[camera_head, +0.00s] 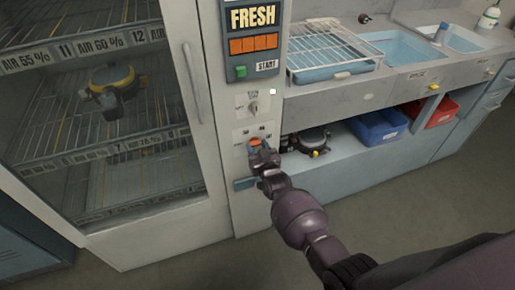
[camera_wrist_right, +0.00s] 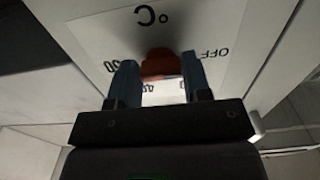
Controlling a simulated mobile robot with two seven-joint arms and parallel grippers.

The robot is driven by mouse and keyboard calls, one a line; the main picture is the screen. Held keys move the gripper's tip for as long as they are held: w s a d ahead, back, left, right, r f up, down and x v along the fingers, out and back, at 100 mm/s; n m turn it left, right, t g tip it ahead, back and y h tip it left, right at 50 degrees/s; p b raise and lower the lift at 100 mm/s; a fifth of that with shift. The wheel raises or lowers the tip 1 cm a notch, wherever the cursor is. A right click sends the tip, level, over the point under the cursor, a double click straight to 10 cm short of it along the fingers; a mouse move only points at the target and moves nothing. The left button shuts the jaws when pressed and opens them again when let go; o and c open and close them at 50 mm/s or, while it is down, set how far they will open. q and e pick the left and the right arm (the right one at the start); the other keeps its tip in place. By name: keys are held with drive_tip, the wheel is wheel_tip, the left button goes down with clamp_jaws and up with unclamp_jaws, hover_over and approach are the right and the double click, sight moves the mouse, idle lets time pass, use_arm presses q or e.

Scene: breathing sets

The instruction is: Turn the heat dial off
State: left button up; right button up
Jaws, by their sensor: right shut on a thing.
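The heat dial is a small orange-red knob (camera_head: 254,142) on the narrow panel of the cabinet. In the right wrist view the dial (camera_wrist_right: 160,64) sits on a white plate marked °C, with OFF at the right and other numbers around it. My right gripper (camera_wrist_right: 160,78) has one finger on each side of the dial and is shut on it. In the head view my right gripper (camera_head: 257,152) covers the lower part of the dial. The dial's pointer direction cannot be made out. My left gripper is not in view.
A second, grey dial (camera_head: 253,107) sits above, under a FRESH display (camera_head: 252,17) with a green START button (camera_head: 241,71). A glass-doored cabinet (camera_head: 193,85) stands left. A counter with a wire rack (camera_head: 333,52) and a shelf with a blue bin (camera_head: 377,128) lie right.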

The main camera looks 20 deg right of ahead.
drive_tip(key=o, duration=0.9)
drive_tip(key=s+p, duration=0.2)
drive_tip(key=s, duration=0.8)
drive_tip(key=shift+s+d, duration=0.15)
drive_tip(key=shift+s, duration=0.25)
drive_tip(key=shift+f, duration=0.1)
drive_tip(key=s+d+g, duration=0.2)
drive_tip(key=s, duration=0.7)
drive_tip(key=s+d+g, duration=0.2)
drive_tip(key=s, duration=0.7)
drive_tip(key=s+d+f+g, duration=0.1)
drive_tip(key=s+d+g, duration=0.1)
drive_tip(key=s, duration=0.7)
drive_tip(key=shift+s+d+g+h, duration=0.1)
drive_tip(key=shift+d+g+h, duration=0.3)
drive_tip(key=shift+d, duration=0.15)
